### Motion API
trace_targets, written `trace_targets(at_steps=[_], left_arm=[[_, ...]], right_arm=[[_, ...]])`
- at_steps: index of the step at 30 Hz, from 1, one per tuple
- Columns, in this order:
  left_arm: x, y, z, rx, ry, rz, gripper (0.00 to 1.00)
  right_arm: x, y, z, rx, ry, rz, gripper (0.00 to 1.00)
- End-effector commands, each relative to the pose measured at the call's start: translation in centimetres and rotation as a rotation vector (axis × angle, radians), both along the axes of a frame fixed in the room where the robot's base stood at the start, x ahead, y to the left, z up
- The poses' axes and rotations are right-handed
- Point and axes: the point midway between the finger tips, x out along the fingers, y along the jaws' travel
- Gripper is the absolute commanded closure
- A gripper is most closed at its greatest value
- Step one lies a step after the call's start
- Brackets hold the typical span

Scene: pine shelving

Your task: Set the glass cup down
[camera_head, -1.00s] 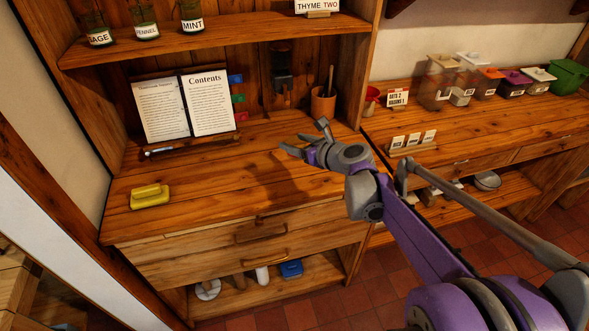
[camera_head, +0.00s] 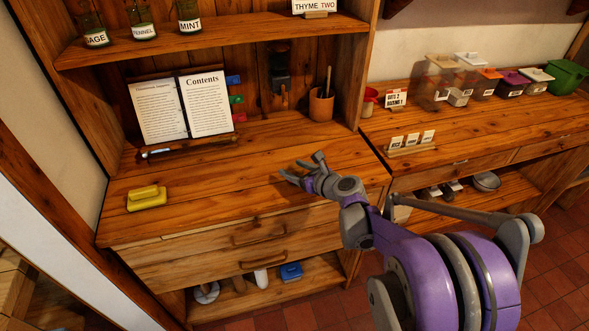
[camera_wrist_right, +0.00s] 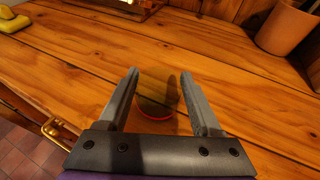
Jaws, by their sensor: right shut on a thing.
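My right gripper (camera_head: 302,172) is over the front right part of the pine worktop (camera_head: 225,195). In the right wrist view the gripper (camera_wrist_right: 166,85) has its two fingers apart, with the clear glass cup (camera_wrist_right: 156,104) between them. The cup is nearly see-through; a thin red curved edge and a faint rounded outline show. The gripper is shut on it. In the head view the cup cannot be made out. Whether its base touches the wood cannot be told. My left gripper is not in view.
A yellow block with a handle (camera_head: 146,198) lies at the worktop's left. An open book (camera_head: 185,105) on a stand and a brown pot (camera_head: 321,104) stand at the back. Small label cards (camera_head: 411,141) stand on the right counter. The worktop's middle is clear.

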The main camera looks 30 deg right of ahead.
Motion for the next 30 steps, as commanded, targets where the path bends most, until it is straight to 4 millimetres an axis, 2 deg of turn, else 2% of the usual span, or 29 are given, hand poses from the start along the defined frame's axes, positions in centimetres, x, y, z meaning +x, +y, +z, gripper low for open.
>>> trace_targets(at_steps=[4, 5, 9, 21, 26, 30], left_arm=[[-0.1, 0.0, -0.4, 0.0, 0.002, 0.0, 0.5], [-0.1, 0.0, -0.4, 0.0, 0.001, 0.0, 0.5], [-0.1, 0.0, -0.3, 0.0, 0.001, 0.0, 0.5], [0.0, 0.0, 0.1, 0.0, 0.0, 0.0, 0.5], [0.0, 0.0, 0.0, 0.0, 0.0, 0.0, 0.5], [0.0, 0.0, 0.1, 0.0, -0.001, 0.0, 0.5]], right_arm=[[0.0, 0.0, -0.4, 0.0, 0.0, 0.0, 0.9], [0.0, 0.0, -0.4, 0.0, 0.0, 0.0, 0.3], [0.0, 0.0, -0.3, 0.0, 0.0, 0.0, 0.05], [-0.2, -0.1, 0.3, 0.0, 0.0, -0.001, 0.04], [-2.8, -0.5, 1.1, 0.0, 0.0, -0.003, 0.04], [-5.7, -1.0, 2.2, 0.0, 0.0, -0.003, 0.04]])
